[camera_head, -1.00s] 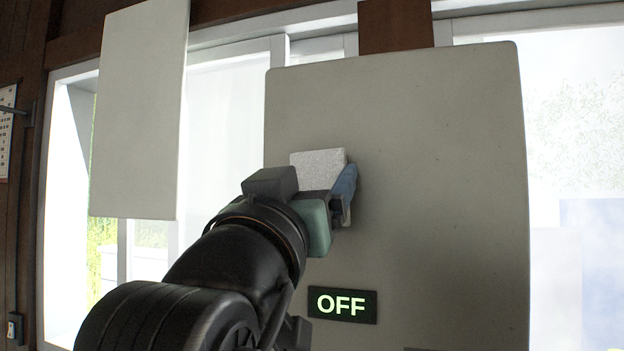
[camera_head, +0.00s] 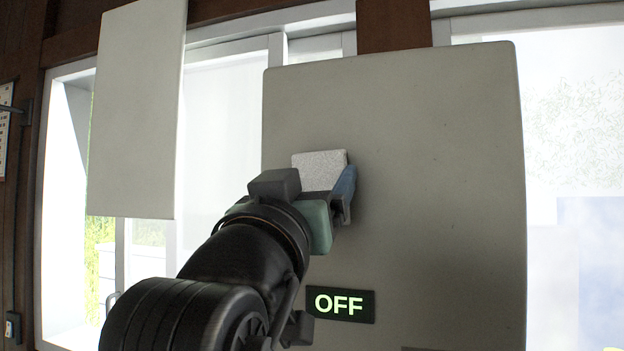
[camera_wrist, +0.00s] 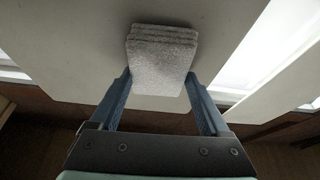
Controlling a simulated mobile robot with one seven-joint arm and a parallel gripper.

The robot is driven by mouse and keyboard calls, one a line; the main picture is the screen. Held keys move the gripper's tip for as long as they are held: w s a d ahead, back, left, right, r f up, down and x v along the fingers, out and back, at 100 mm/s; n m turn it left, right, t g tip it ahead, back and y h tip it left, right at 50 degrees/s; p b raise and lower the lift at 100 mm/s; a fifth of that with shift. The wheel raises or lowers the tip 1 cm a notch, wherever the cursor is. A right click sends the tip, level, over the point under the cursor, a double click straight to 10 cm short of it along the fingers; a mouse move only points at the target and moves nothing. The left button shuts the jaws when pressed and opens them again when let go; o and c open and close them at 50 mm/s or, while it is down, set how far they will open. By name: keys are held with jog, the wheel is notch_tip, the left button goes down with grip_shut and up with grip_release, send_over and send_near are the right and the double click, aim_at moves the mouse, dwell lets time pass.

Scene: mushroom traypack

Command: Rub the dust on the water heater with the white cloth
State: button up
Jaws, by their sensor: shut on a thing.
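The water heater (camera_head: 440,180) is a large pale grey panel with an OFF display (camera_head: 340,304) low on its front. The white cloth (camera_head: 320,169) is a folded, speckled block held against or very close to the heater's front, left of its middle. My gripper (camera_head: 335,190) is shut on the cloth. In the wrist view, the blue fingers (camera_wrist: 160,85) stand on both sides of the layered cloth (camera_wrist: 160,62), with the heater face (camera_wrist: 80,50) behind it. No distinct dust patch is clear; part of the surface is hidden by my arm and the cloth.
A second pale panel (camera_head: 137,110) hangs to the left, apart from the heater. Bright windows (camera_head: 580,130) lie behind and on both sides. A dark wooden wall (camera_head: 20,200) is at the far left. The heater's right half is unobstructed.

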jog(key=shift+w+d, duration=0.15)
jog(key=shift+w, duration=0.15)
jog(key=shift+s+d, duration=0.2)
jog(key=shift+d, duration=0.45)
jog(key=shift+s+d, duration=0.25)
jog(key=shift+d, duration=0.35)
jog(key=shift+s+d, duration=0.2)
jog(key=shift+d, duration=0.45)
jog(key=shift+w+a, duration=0.25)
jog(key=shift+a, duration=0.4)
jog(key=shift+w+a, duration=0.25)
jog(key=shift+a, duration=0.35)
jog(key=shift+w+a, duration=0.25)
jog(key=shift+a, duration=0.4)
jog(key=shift+s, duration=0.15)
jog(key=shift+s+a+f, duration=0.1)
jog(key=shift+s+a, duration=0.2)
jog(key=shift+s, duration=0.2)
jog(key=shift+s+a+b, duration=0.15)
jog(key=shift+s+a, duration=0.05)
jog(key=shift+s, duration=0.5)
jog(key=shift+s+a+b, duration=0.1)
jog(key=shift+s+a, duration=0.1)
jog(key=shift+s, duration=0.5)
jog(key=shift+s+a+b, duration=0.15)
jog(key=shift+s+a, duration=0.05)
jog(key=shift+s, duration=0.5)
